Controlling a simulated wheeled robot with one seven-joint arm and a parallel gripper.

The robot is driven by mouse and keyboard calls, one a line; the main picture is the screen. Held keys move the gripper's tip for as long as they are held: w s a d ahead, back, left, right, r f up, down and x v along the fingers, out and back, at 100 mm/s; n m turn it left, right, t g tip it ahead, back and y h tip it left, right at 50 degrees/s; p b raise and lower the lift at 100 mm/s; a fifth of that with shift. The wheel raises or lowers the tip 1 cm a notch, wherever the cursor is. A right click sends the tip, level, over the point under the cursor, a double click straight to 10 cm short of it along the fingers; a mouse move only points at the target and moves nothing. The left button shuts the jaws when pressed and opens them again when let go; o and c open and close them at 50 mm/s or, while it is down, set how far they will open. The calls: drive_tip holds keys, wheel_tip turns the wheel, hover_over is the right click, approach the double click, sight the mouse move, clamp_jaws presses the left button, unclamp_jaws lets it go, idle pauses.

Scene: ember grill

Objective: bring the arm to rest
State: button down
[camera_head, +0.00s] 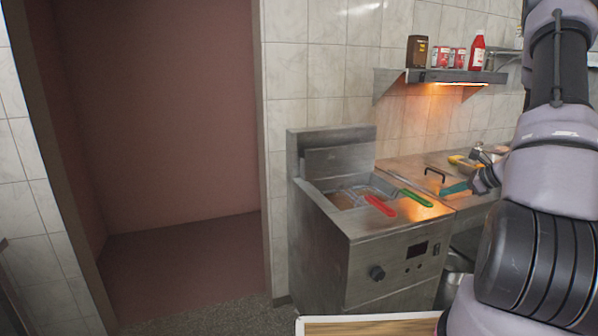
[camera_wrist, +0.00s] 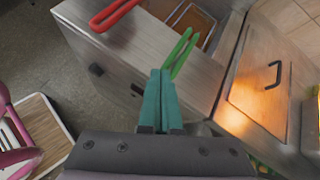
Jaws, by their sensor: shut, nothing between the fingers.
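My gripper (camera_wrist: 160,101) has teal fingers pressed together and empty in the wrist view. It is above the front of the steel fryer (camera_wrist: 150,50), pointing toward the green basket handle (camera_wrist: 182,50). In the head view my gripper (camera_head: 455,188) shows at the right, by the counter beside the fryer (camera_head: 365,265). My arm (camera_head: 560,150) fills the right edge there, bent and raised. Whether the fingers touch anything is not clear.
The fryer has a red handle (camera_head: 380,206) and a green handle (camera_head: 416,197). A lidded counter with a black handle (camera_head: 435,174) adjoins it. A shelf (camera_head: 455,75) above holds a sauce bottle (camera_head: 478,50) and cans. A wooden board (camera_wrist: 42,140) lies at lower left. Floor at left is clear.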

drive_tip(key=s+a+r+n+g, duration=0.2)
drive_tip(key=s+a+r+n, duration=0.35)
drive_tip(key=a+r, duration=0.4)
drive_tip(key=s+a+r+n+g, duration=0.1)
drive_tip(key=s+a+r+n, duration=0.4)
drive_tip(key=a+r, duration=0.4)
drive_tip(key=s+a+r+n+t+h, duration=0.1)
drive_tip(key=s+a+r+n+h, duration=0.1)
drive_tip(key=s+r+n, duration=0.3)
drive_tip(key=s+a+r+n+h, duration=0.2)
drive_tip(key=s+r+n, duration=0.3)
drive_tip(key=s, duration=0.6)
drive_tip(key=shift+s+a+r+n+t, duration=0.15)
drive_tip(key=shift+n+t, duration=0.2)
drive_tip(key=shift+t, duration=0.05)
